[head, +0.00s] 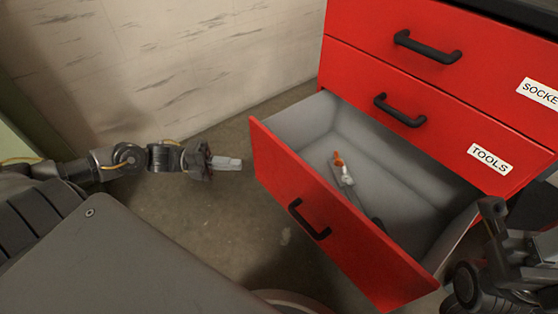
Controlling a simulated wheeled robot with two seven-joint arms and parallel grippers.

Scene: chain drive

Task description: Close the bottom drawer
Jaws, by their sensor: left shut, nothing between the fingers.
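The bottom drawer (300,199) of a red cabinet is pulled well out, its red front facing me and its black handle (309,220) on the outside. Its grey inside is open to view and holds a small tool with an orange part (342,172). My left gripper (232,163) is shut and empty, just left of the drawer front's left edge, with a small gap between them in the picture. My right arm is at the lower right, beside the drawer's right side; its fingertips cannot be made out clearly.
The upper drawers, labelled TOOLS (490,158) and SOCKE..., are closed, with black handles (427,47). A pale, streaked wall (170,60) stands behind on the left. The floor (215,215) left of the drawer is clear.

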